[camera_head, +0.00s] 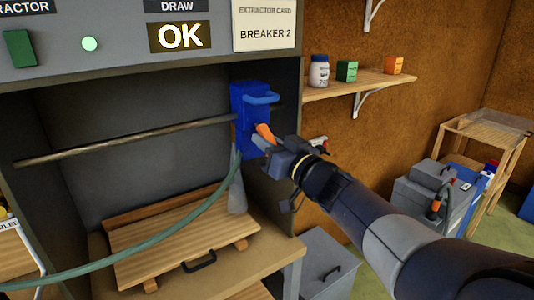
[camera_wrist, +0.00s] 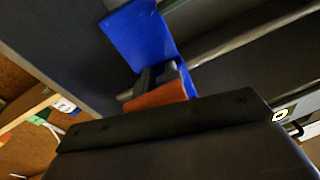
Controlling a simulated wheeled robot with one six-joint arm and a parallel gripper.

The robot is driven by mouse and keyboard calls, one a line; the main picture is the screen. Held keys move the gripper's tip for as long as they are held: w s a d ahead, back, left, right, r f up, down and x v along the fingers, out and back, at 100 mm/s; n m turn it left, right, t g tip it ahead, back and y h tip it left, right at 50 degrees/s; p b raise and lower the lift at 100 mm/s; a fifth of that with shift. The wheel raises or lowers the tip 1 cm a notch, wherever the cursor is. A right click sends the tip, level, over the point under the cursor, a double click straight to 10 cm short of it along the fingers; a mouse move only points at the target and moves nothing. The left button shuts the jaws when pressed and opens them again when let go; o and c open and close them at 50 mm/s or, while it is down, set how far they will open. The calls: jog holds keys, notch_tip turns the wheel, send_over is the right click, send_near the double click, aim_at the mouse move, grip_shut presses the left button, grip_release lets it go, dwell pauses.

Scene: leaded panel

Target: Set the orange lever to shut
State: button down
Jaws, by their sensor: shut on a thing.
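The orange lever (camera_head: 265,132) sits low on the front of a blue box (camera_head: 243,100) at the right side of the hood opening. My gripper (camera_head: 278,148) is at the lever and shut on it. In the wrist view the orange lever (camera_wrist: 158,97) shows between the dark gripper (camera_wrist: 160,110) and the blue box (camera_wrist: 142,35). The gripper hides part of the lever, and I cannot tell its exact angle or any marks beside it.
A rod (camera_head: 130,143) runs leftward from the blue box. A wooden board (camera_head: 175,235) lies on the bench. A shelf (camera_head: 350,86) with small containers is on the right wall. A grey cabinet (camera_head: 325,270) stands below.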

jog(key=t+y+b, duration=0.1)
jog(key=b, duration=0.4)
jog(key=w+f+t+y+b, duration=0.1)
jog(key=y+b, duration=0.1)
jog(key=b, duration=0.4)
jog(key=a+f+n+t+y+b, duration=0.1)
jog(key=t+b, duration=0.1)
jog(key=b, duration=0.3)
jog(key=shift+w+b, duration=0.2)
jog(key=shift+b, duration=0.1)
jog(key=shift+w+r+t+y+b, duration=0.1)
jog(key=shift+r+t+y+b, duration=0.2)
jog(key=shift+b, duration=0.4)
jog(key=c, duration=1.4)
grip_release()
jog(key=shift+f, duration=0.1)
jog(key=b+v, duration=0.1)
jog(key=v, duration=0.9)
jog(key=shift+s+d+f, duration=0.15)
jog(key=shift+s+f, duration=0.05)
jog(key=shift+f, duration=0.1)
jog(key=shift+r, duration=0.1)
